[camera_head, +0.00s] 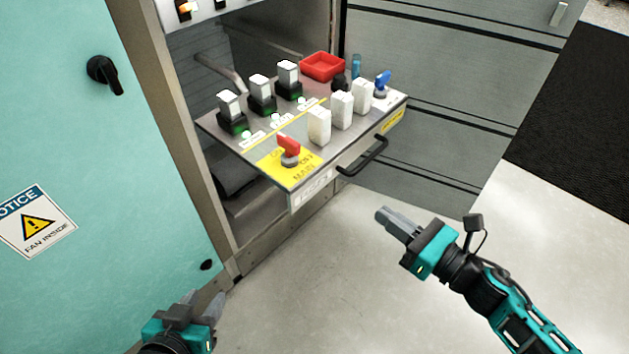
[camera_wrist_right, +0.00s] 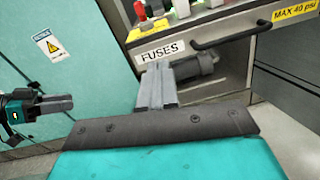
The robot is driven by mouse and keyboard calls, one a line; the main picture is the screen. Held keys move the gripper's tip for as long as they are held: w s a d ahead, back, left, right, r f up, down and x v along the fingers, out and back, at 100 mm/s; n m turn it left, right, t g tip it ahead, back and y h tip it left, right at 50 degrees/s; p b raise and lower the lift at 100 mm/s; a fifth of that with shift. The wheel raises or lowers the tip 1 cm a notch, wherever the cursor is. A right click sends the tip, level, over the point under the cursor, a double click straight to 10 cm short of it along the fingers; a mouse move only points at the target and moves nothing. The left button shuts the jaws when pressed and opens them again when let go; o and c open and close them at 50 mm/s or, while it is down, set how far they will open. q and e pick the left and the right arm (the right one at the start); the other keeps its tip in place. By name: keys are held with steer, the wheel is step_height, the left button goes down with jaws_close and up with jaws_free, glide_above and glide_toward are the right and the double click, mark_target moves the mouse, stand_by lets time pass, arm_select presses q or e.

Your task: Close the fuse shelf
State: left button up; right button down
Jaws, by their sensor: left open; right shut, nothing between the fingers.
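The fuse shelf (camera_head: 312,200) is pulled out of the cabinet in the head view. It carries several white fuse blocks, a red switch (camera_head: 288,147) and a blue switch (camera_head: 381,80). A black bar handle (camera_head: 363,157) is on its front. In the right wrist view the shelf front (camera_wrist_right: 165,50) has a FUSES label, with the handle (camera_wrist_right: 232,36) to its right. My right gripper (camera_head: 384,216) is shut and empty, below and to the right of the handle, apart from it. Its fingers show in the right wrist view (camera_wrist_right: 156,72). My left gripper (camera_head: 207,306) is open, low beside the teal door.
The teal door (camera_head: 110,150) with a black knob stands at the left. A grey drawer front (camera_head: 440,80) is at the right of the shelf. A red tray (camera_head: 322,66) sits at the shelf's back. The floor (camera_head: 320,290) before the shelf is clear.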

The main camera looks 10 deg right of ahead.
steer(key=n, duration=0.2)
glide_toward(316, 172)
steer(key=shift+g+y, duration=0.3)
steer(key=shift+y, duration=0.1)
steer(key=x, duration=0.7)
steer(key=shift+w+d+b, duration=0.15)
steer(key=shift+d+b, duration=0.1)
steer(key=shift+b, duration=0.15)
